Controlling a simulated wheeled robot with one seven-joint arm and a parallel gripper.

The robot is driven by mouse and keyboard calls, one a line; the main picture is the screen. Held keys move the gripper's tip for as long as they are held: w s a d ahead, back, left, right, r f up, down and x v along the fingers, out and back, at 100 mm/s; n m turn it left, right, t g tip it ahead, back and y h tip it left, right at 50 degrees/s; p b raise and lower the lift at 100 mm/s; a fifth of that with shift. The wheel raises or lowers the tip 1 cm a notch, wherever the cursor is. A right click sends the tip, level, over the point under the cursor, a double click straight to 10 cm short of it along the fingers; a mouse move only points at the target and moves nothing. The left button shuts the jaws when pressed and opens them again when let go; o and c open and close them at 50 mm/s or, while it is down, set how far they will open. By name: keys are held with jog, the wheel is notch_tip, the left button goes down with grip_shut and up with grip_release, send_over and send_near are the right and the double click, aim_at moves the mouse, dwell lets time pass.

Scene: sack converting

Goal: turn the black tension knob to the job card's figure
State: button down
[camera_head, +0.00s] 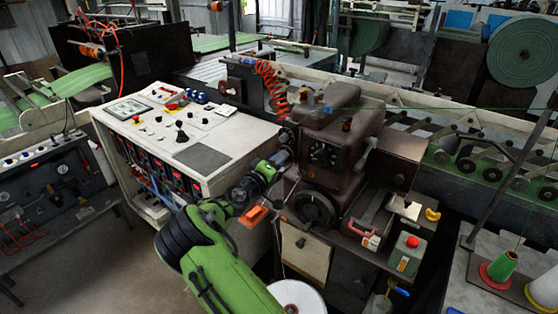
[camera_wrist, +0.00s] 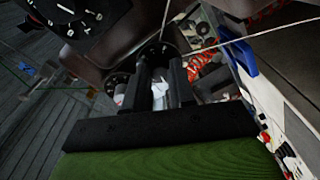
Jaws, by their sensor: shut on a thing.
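My gripper (camera_wrist: 160,72) is shut at the brown sewing head (camera_head: 345,125). In the wrist view its two dark fingers close on a small black knob (camera_wrist: 157,50), which the fingertips partly cover. Pale marks show around the knob, too small to read. In the head view my wrist reaches the left side of the head, and the knob cannot be made out there. A larger black dial with white figures (camera_wrist: 75,14) is beside the gripper in the wrist view; the dial face also shows in the head view (camera_head: 322,154). I cannot pick out a readable job card.
A black handwheel (camera_head: 316,209) sits below the dial, close to my wrist. A red coiled hose (camera_head: 270,85) hangs behind. The pale control desk (camera_head: 150,125) stands left.

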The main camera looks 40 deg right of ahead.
jog(key=shift+n+p, duration=1.7)
jog(key=shift+n, duration=1.2)
jog(key=c, duration=0.9)
grip_release()
jog(key=shift+c, duration=0.2)
jog(key=shift+a, duration=0.1)
jog(key=b+v, duration=0.1)
jog(key=v, duration=1.4)
jog(key=shift+a+r, duration=0.35)
jog(key=shift+s, duration=0.15)
